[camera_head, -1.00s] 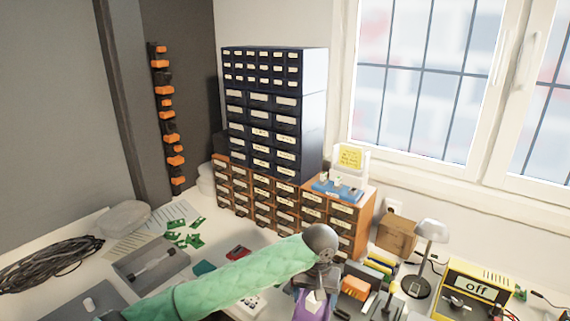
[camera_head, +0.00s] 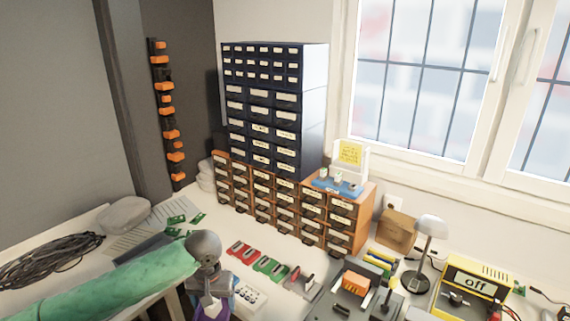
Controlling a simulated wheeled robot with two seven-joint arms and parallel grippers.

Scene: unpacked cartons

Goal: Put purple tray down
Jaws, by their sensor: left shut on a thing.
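My left arm, in a green sleeve, comes in from the left in the head view. My left gripper (camera_head: 212,299) points down near the bottom edge, shut on the purple tray (camera_head: 211,312). Only a small part of the purple tray shows, with something white in or in front of it. The picture's bottom edge cuts off the rest. I cannot tell whether the tray touches the table. My right gripper is not in view.
Several small red, green and grey trays (camera_head: 270,267) lie right of my gripper on the white table (camera_head: 75,220). A dark grey tray (camera_head: 340,303) with an orange part, a lamp (camera_head: 428,240) and a yellow device (camera_head: 473,290) stand farther right. Drawer cabinets (camera_head: 262,130) stand behind.

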